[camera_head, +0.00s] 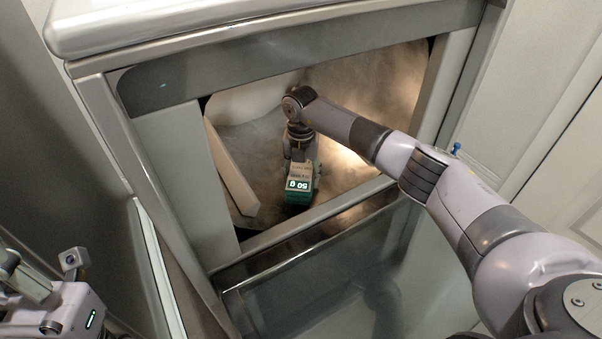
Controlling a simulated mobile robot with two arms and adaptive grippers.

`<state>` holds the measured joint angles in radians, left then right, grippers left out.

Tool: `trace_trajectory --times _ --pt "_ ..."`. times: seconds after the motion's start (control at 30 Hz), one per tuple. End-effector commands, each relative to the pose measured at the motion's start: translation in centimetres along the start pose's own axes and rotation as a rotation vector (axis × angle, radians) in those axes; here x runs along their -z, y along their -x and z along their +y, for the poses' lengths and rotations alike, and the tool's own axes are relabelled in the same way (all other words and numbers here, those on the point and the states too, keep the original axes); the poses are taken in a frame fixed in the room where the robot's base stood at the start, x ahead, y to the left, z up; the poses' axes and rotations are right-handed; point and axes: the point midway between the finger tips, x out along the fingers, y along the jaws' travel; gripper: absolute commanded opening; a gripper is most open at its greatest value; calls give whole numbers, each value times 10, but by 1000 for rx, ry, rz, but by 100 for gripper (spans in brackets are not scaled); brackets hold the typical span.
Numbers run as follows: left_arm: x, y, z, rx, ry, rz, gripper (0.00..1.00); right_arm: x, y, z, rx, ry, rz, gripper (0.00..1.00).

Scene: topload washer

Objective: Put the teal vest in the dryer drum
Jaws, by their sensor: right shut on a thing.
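The dryer drum (240,135) shows through the square front opening, lit inside with a grey, curved wall. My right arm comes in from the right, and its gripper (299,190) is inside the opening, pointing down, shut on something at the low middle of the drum. A small dark teal patch with pale marks shows at the gripper end. I cannot tell whether this is the teal vest or a part of the gripper; no other teal cloth shows. My left gripper (40,285) is at the lower left corner, outside the dryer, partly cut off; its fingers are unclear.
The dryer door (330,275) is open below the opening, with a glassy panel. The white dryer top (200,22) overhangs the opening. The frame's sides leave limited room around my right arm. A grey panel stands at left and a white door (565,150) at right.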

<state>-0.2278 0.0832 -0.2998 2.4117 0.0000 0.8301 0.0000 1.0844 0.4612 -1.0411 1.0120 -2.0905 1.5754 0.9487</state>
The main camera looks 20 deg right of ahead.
Motion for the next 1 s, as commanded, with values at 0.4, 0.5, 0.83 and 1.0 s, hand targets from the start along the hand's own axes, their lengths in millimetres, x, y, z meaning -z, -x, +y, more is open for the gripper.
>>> trace_trajectory --times 0.4,0.5,0.83,1.0 --pt "-1 -5 1 -12 -2 21 0 0 -10 0 -1 1 -1 64" --pt "0 -5 1 -12 -2 22 0 0 -10 0 -1 1 -1 70" --pt "0 -4 1 -11 -2 19 0 0 -10 0 0 0 0 78" --pt "-1 -2 1 -14 -2 11 0 0 -5 0 0 0 -1 78"
